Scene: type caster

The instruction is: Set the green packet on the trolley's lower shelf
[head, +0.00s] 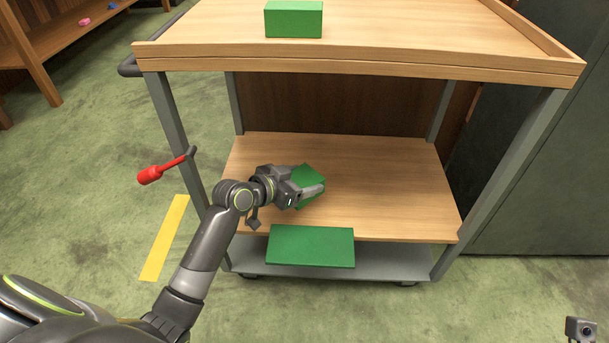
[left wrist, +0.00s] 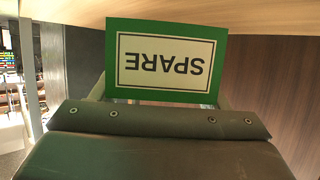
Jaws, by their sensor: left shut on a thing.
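The green packet (head: 308,174) is in my left gripper (head: 309,192), over the front left part of the trolley's wooden lower shelf (head: 390,190). My left gripper is shut on it. In the left wrist view the packet (left wrist: 217,45) shows a white label reading SPARE, upside down in the picture, with a green border. Its top edge in that view overlaps light wood. I cannot tell whether the packet touches the shelf. The gripper's fingers hide part of it in the head view. My right gripper is not in view.
A green box (head: 294,20) stands on the trolley's top (head: 400,35). A flat green block (head: 310,246) lies on the grey base (head: 395,262) under the shelf. A red-ended handle (head: 152,174) juts from the left post. The shelf's right side is clear.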

